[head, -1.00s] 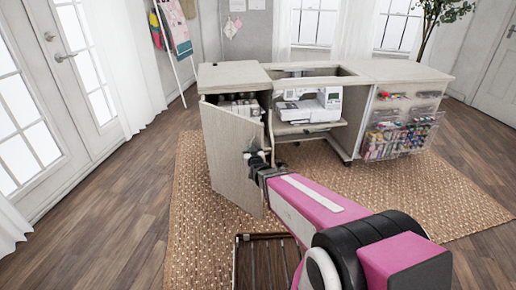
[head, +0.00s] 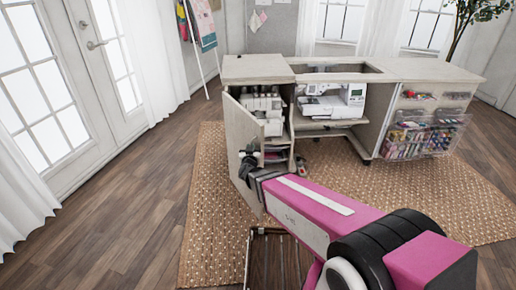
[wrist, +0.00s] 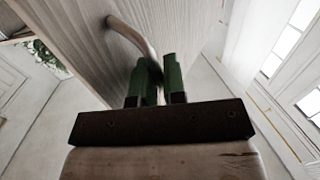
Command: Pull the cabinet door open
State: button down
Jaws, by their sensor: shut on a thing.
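The pale wood cabinet door (head: 236,138) is on the left part of the sewing cabinet (head: 420,70). It stands partly open, swung out toward the front left, and the shelves behind it show. My gripper (head: 247,158) is at the door's outer face in the head view, where the fingertips are small and hard to make out. In the wrist view my gripper (wrist: 156,84) has its green fingers around the curved door handle (wrist: 133,32), shut on it. The fingers hide the handle's lower end.
Inside the opening are a white machine (head: 264,108) and shelves. A sewing machine (head: 338,100) stands in the middle bay. Clear bins of thread (head: 425,135) hang at the right. A woven rug (head: 400,190) covers the floor; wood floor (head: 130,190) at left is clear.

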jog(key=s+a+m+h, duration=0.1)
jog(key=a+m+h, duration=0.1)
jog(key=a, duration=0.5)
jog(key=s+a+m+g+h, duration=0.1)
jog(key=s+a+m+h, duration=0.1)
jog(key=a+h, duration=0.2)
jog(key=a, duration=0.3)
jog(key=shift+s+a+h, duration=0.25)
jog(key=shift+s+h, duration=0.05)
jog(key=shift+h, duration=0.1)
jog(key=shift+r, duration=0.1)
jog(key=c, duration=1.3)
grip_release()
jog(key=shift+o, duration=0.2)
jog(key=v, duration=1.1)
jog(key=shift+w, duration=0.1)
